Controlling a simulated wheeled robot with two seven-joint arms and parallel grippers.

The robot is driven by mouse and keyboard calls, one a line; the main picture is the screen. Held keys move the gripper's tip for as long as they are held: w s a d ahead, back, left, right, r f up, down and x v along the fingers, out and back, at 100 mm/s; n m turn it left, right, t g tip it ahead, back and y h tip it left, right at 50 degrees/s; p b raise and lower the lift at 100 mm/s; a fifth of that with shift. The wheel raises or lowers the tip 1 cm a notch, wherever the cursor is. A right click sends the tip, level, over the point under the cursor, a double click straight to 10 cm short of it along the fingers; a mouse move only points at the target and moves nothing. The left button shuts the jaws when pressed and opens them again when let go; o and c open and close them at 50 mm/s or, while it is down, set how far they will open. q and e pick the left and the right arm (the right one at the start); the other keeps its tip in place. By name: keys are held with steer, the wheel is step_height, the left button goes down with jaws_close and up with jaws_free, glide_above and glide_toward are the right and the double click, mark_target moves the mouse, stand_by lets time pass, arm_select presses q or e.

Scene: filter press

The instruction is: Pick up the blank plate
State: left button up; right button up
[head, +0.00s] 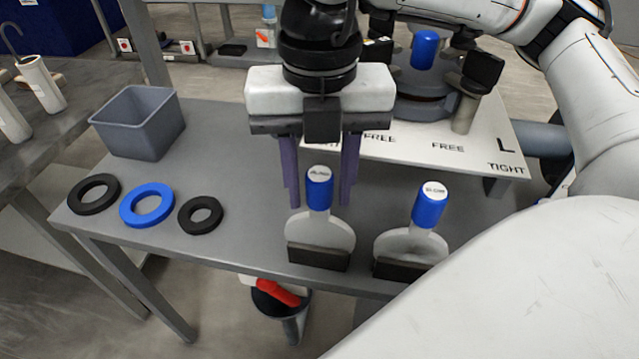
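Two pale round plates with blue handles stand upright in dark holders near the table's front edge. The left plate (320,236) has a white-capped handle (319,190); the right plate (411,242) has a similar handle (430,207). The cap lettering is too small to read surely, so I cannot tell which is the blank plate. My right gripper (319,203) points down with its two purple fingers apart. In the picture they lie on either side of the left plate's handle, with gaps; I cannot tell the exact depth. My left gripper is not in view.
A grey bin (139,122), two black rings (94,194) and a blue ring (147,205) are on the table's left. Behind my gripper is a white board (480,150) marked FREE and TIGHT, with a blue-topped fixture (425,50). A red-handled valve (279,292) sits below the front edge.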

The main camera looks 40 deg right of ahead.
jaws_close()
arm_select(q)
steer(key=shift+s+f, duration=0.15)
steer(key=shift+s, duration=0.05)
arm_select(e)
step_height(320, 180, up, 11)
steer(key=shift+p, duration=0.9)
arm_select(q)
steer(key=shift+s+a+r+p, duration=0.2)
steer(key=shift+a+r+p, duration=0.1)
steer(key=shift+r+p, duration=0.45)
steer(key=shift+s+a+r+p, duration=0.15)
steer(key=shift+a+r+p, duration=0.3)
steer(key=shift+p, duration=0.55)
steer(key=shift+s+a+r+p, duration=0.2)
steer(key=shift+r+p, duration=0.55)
steer(key=shift+p, duration=0.1)
arm_select(e)
steer(key=shift+r, duration=2.7)
